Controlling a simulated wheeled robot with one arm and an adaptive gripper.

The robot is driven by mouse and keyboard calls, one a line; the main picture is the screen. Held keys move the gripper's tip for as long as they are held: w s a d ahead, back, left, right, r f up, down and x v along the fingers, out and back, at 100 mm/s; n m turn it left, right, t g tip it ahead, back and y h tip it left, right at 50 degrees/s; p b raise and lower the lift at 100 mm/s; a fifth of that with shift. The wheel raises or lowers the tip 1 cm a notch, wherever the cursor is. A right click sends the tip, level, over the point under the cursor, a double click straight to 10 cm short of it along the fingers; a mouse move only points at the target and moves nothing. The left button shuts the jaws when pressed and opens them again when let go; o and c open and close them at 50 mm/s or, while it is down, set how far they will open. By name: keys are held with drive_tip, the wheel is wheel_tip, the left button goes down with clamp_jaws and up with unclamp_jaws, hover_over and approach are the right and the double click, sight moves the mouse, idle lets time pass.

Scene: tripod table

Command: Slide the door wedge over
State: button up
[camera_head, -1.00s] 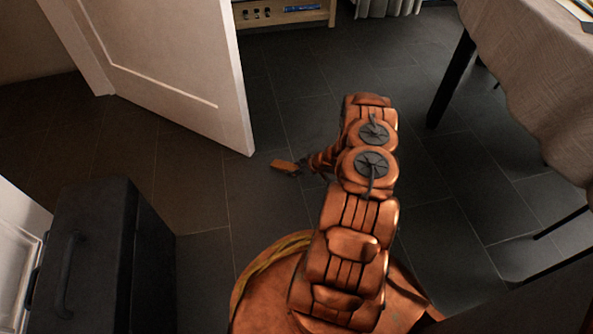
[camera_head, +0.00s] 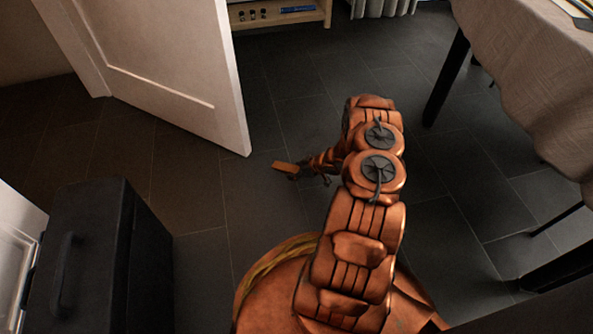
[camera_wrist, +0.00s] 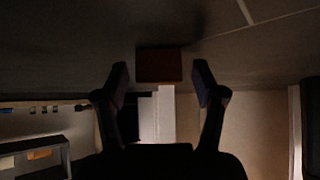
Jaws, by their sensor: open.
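The door wedge, a small orange-brown block (camera_head: 284,167), lies on the dark tiled floor just off the free edge of the white door (camera_head: 180,70). My gripper (camera_head: 303,172) is low by the floor at the wedge's right end, partly hidden by my arm. In the wrist view the wedge (camera_wrist: 159,62) shows dark brown, centred ahead of my gripper (camera_wrist: 161,75). The two fingers are spread on either side of it, with a gap to each. Whether the wedge lies between the fingertips or just beyond them is hard to tell.
A black case (camera_head: 105,255) stands at the lower left. A cloth-covered table (camera_head: 530,80) with dark legs is at the upper right. A low wooden shelf (camera_head: 280,19) stands at the back. The floor (camera_head: 310,80) between door and table is clear.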

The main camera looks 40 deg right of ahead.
idle(0.3)
drive_tip(key=v, duration=1.2)
idle(0.5)
